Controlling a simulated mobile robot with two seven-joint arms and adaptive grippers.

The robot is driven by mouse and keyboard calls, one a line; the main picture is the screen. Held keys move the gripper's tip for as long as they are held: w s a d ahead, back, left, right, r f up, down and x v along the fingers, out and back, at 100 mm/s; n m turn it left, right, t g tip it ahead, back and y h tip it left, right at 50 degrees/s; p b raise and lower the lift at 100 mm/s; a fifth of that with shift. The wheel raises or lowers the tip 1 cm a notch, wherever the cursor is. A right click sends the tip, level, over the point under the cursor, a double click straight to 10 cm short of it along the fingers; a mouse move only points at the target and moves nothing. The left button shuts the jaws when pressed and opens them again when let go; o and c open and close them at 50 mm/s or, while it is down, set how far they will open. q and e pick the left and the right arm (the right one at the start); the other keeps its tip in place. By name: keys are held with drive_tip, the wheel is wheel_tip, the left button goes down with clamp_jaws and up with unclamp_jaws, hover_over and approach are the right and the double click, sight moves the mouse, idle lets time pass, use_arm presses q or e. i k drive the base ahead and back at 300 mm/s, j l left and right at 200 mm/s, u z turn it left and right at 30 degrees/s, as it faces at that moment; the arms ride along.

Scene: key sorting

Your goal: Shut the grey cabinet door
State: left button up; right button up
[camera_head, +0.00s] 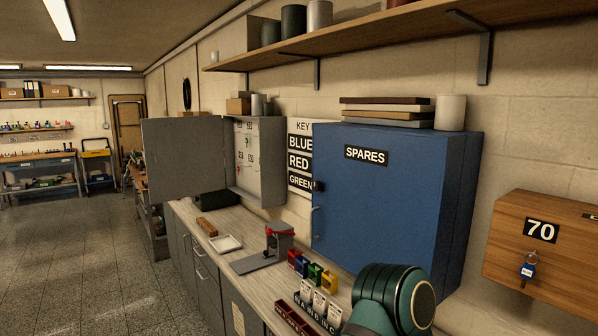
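The grey cabinet (283,160) is mounted on the wall left of the blue cabinet. Its grey door (186,158) stands wide open, swung out to the left over the workbench. The cabinet's pale inner back shows, with a few small keys with coloured tags on it, one red and one green. Neither of my grippers is in view. Only a rounded dark green link of one of my arms shows at the bottom right, far from the door.
A blue SPARES cabinet (375,205) stands shut to the right. The workbench (213,217) holds a white tray (226,243), a stand with a red part (279,236) and small coloured bins (314,272). A wooden box marked 70 (548,262) hangs at the right. Floor at left is clear.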

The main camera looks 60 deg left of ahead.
sight(189, 151)
drive_tip(key=k+j+u, duration=0.1)
drive_tip(key=j, duration=2.35)
drive_tip(key=j+u, duration=0.15)
drive_tip(key=j, duration=2.3)
drive_tip(key=j+u, duration=0.1)
drive_tip(key=j, duration=2.35)
